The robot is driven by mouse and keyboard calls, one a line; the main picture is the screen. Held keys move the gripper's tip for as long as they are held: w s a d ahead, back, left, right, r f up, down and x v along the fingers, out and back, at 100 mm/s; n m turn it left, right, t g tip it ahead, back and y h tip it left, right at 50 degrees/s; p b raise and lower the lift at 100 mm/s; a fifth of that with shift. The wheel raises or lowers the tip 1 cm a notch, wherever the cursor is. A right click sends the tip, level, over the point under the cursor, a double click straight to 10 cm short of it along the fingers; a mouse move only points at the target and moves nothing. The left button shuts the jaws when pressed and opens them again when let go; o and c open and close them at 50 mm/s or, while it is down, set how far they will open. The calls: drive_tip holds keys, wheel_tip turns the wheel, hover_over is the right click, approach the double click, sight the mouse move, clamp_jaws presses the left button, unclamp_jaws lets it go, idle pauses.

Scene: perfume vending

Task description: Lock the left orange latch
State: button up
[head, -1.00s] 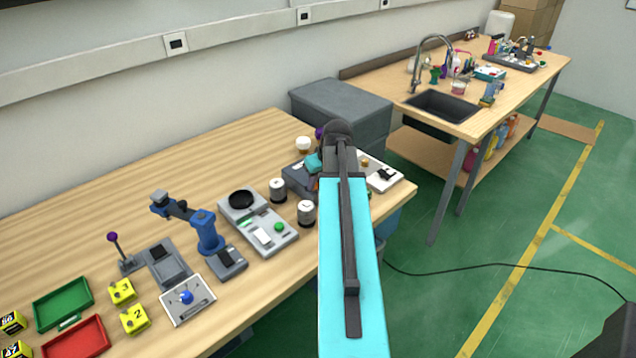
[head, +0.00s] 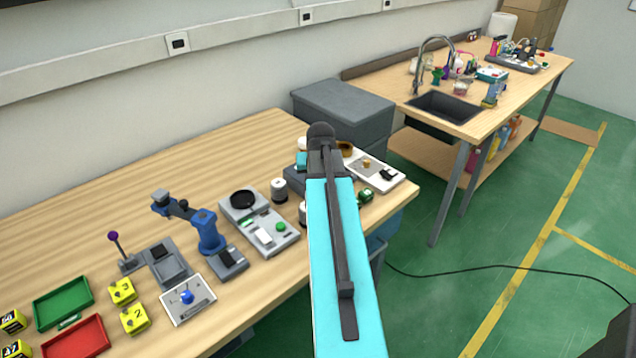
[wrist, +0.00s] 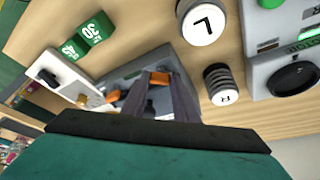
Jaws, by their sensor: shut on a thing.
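My gripper (wrist: 166,98) points down at a grey device (wrist: 130,72) in the wrist view. Its dark fingers are closed in around one orange latch (wrist: 159,78) on that device. A second orange piece (wrist: 112,96) shows to the left, apart from the fingers. I cannot tell how far the held latch is turned. In the head view, my arm hides the fingers and both orange pieces. Only part of the grey device (head: 296,180) shows beside the arm.
Canisters marked L (wrist: 203,22) and R (wrist: 222,90) stand close to the right of my gripper in the wrist view. A green block (wrist: 86,36) and a white board (wrist: 58,72) lie to the left. The table's right edge is near.

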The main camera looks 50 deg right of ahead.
drive_tip(key=o, duration=1.1)
drive_tip(key=shift+c, duration=0.2)
drive_tip(key=shift+r, duration=0.2)
drive_tip(key=b+v, duration=0.2)
drive_tip(key=v, duration=1.1)
drive_tip(key=shift+s+r+b, duration=0.15)
drive_tip(key=shift+s+b, duration=0.05)
drive_tip(key=shift+b, duration=0.1)
drive_tip(key=shift+a, duration=0.1)
drive_tip(key=shift+c, duration=0.2)
